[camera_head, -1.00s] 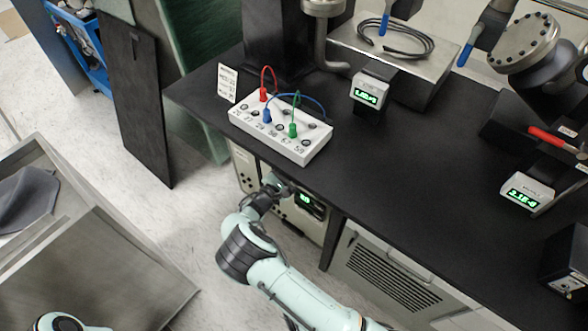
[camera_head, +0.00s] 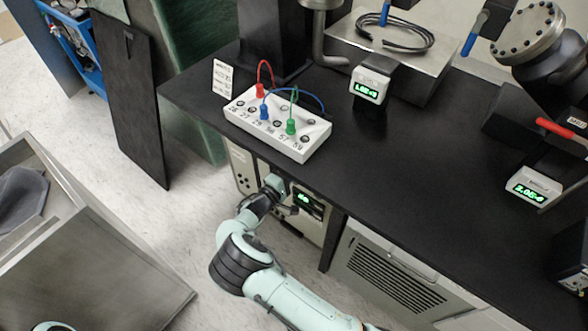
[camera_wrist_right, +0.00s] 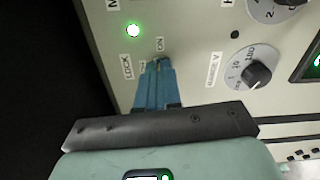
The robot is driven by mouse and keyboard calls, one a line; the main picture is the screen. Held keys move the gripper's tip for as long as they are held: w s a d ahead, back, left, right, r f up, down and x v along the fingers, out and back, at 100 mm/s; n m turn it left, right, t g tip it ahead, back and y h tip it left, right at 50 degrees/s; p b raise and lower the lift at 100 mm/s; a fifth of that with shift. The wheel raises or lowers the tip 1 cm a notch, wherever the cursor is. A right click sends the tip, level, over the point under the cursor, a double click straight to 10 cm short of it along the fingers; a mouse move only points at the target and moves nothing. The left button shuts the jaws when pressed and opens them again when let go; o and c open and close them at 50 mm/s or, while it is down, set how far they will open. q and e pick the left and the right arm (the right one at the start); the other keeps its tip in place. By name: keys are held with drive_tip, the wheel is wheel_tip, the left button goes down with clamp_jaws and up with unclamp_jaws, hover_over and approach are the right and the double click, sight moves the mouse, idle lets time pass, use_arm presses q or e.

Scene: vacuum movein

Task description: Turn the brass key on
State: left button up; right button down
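My right gripper (camera_head: 280,186) is at the front panel of the cream unit (camera_head: 314,229) under the bench. In the right wrist view its blue fingers (camera_wrist_right: 157,66) are close together at the panel, between the "LOCK" label (camera_wrist_right: 127,66) and the "ON" label (camera_wrist_right: 160,45). They appear shut on the brass key, of which only a small bit may show between the tips. The key's angle is hidden by the fingers. A green lamp (camera_wrist_right: 133,31) glows above them. My left gripper is not in view.
A knob dial (camera_wrist_right: 256,74) is right of the fingers. Above, the black bench top (camera_head: 420,150) carries a white socket box (camera_head: 310,145) with coloured leads and lit gauges (camera_head: 369,88). A grey vented cabinet (camera_head: 390,278) stands right of the unit.

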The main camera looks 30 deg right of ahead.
drive_tip(key=shift+f+m, duration=0.1)
drive_tip(key=shift+m, duration=0.5)
drive_tip(key=c, duration=1.3)
unclamp_jaws()
drive_tip(key=v, duration=1.3)
drive_tip(key=shift+s+a, duration=0.15)
drive_tip(key=shift+a, duration=0.1)
